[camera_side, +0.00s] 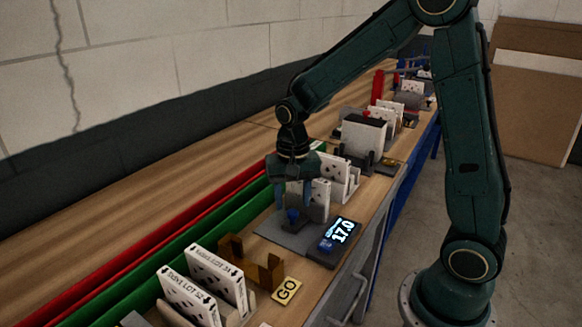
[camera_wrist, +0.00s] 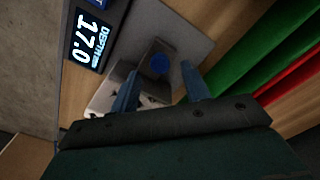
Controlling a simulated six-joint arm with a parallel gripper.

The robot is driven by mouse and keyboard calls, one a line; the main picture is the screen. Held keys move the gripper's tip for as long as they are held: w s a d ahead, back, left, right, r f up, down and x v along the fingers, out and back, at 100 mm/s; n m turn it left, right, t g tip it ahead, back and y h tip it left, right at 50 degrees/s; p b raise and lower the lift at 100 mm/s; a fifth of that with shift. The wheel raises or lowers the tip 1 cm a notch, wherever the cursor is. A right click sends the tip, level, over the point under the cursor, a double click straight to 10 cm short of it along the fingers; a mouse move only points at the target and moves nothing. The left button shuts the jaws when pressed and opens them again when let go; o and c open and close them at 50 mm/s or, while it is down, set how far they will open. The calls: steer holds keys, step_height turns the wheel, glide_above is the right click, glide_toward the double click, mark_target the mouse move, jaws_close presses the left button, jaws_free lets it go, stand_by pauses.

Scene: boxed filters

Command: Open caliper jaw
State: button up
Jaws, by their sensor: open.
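The caliper is a grey plate (camera_side: 268,226) with a grey jaw block bearing a round blue knob (camera_side: 292,214). A display (camera_side: 340,233) beside it reads 17.0; in the wrist view the display (camera_wrist: 90,40) shows DEPTH 17.0. A white boxed filter (camera_side: 320,196) stands at the caliper behind the knob; part of it (camera_wrist: 104,97) shows in the wrist view beyond my left finger. My gripper (camera_side: 293,205) points down over the caliper, its blue fingers open. In the wrist view the knob (camera_wrist: 160,63) lies between and beyond the fingertips. Whether they touch it I cannot tell.
Green (camera_side: 150,250) and red (camera_side: 120,249) rails run along the wall side. White boxes (camera_side: 215,274) stand in a rack at the front, near a brown cradle (camera_side: 250,262) and a yellow GO card (camera_side: 287,290). More white boxes (camera_side: 362,135) stand behind the caliper.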

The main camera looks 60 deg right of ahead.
mark_target(297, 215)
steer(key=shift+f, duration=1.35)
